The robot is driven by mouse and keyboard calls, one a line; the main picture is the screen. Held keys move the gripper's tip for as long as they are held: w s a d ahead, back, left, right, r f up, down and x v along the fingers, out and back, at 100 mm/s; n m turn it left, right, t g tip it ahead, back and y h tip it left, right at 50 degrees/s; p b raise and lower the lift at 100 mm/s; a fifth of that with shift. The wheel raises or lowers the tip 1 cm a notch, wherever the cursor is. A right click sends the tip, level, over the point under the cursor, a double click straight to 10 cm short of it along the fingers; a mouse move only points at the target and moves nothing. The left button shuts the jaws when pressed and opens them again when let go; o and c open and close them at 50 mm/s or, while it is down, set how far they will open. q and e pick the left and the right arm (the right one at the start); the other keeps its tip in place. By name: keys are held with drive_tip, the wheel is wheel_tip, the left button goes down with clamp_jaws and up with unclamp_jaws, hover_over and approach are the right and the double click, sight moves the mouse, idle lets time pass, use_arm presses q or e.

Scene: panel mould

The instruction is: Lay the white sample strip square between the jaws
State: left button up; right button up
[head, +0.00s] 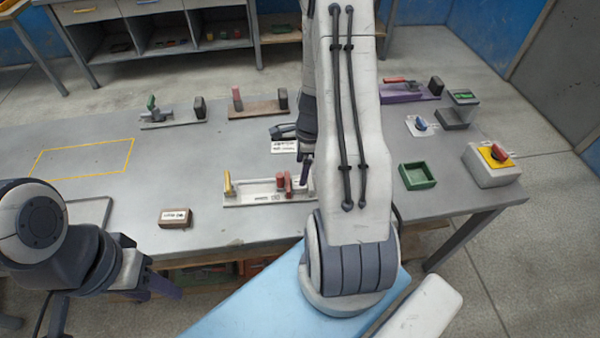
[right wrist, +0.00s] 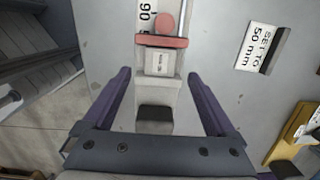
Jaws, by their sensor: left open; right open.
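A pale fixture (head: 255,199) lies near the table's front edge, with a yellow post at its left end and red parts toward its right. In the right wrist view its rail (right wrist: 152,92) carries a red bar, a red knob, a small labelled white block (right wrist: 158,62) and a dark block. I cannot pick out the white sample strip for certain. My right gripper (right wrist: 158,74) is open, its purple fingers on either side of the rail, apart from it; the arm hides part of this in the head view. My left gripper (head: 152,284) is open beyond the table's front edge.
A card reading "SET TO 50 mm" (right wrist: 262,47) lies beside the fixture. Other clamps (head: 172,118) stand behind. A brown block (head: 175,218) is left, a green tray (head: 417,176) and switch box (head: 492,165) right. The yellow-outlined area (head: 85,160) is clear.

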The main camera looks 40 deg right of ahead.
wheel_tip(320, 180, up, 6)
drive_tip(key=shift+s+d+r, duration=0.15)
drive_tip(key=shift+d, duration=0.1)
drive_tip(key=a+r+n, duration=0.4)
drive_tip(key=a+n, duration=0.3)
drive_tip(key=a, duration=0.3)
drive_tip(key=a+r+n, duration=0.5)
drive_tip(key=a+n, duration=0.2)
drive_tip(key=a, duration=0.3)
drive_tip(key=s+a+r+n, duration=0.2)
drive_tip(key=s+a+n, duration=0.4)
drive_tip(key=n, duration=0.3)
drive_tip(key=s+a+r+n, duration=0.3)
drive_tip(key=s+a+n, duration=0.3)
drive_tip(key=s+n, duration=0.3)
drive_tip(key=shift+s+r+g, duration=0.15)
drive_tip(key=shift+s+g, duration=0.15)
drive_tip(key=shift+g, duration=0.1)
